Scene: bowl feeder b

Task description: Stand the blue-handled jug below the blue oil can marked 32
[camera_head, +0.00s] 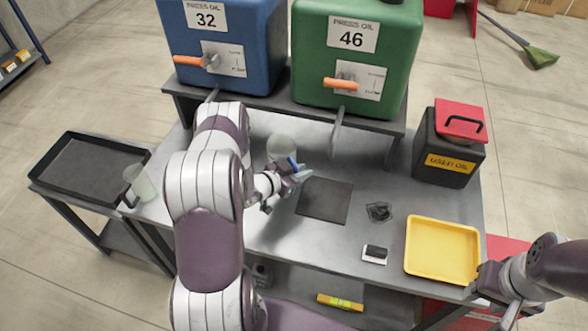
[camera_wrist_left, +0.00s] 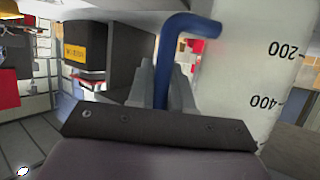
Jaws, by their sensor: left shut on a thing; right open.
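The blue oil can marked 32 (camera_head: 258,50) stands on the raised shelf at the back left, with an orange tap lever (camera_head: 188,61) and a spout pointing down at the shelf's front edge. The clear blue-handled jug (camera_head: 281,147) is to the right of that spout, partly behind my left gripper. My left gripper (camera_head: 289,177) is shut on its blue handle (camera_wrist_left: 163,75). In the left wrist view the jug's body (camera_wrist_left: 255,75) shows 200 and 400 marks; I cannot tell whether its base touches the bench. My right gripper (camera_head: 502,297) is open and empty at the front right.
A green oil can marked 46 (camera_head: 392,60) stands beside the blue one. Another clear jug (camera_head: 140,181) stands at the bench's left end. The bench also holds a dark mat (camera_head: 325,201), a yellow tray (camera_head: 443,220) and a used oil can (camera_head: 428,155). A black tray (camera_head: 70,190) lies left.

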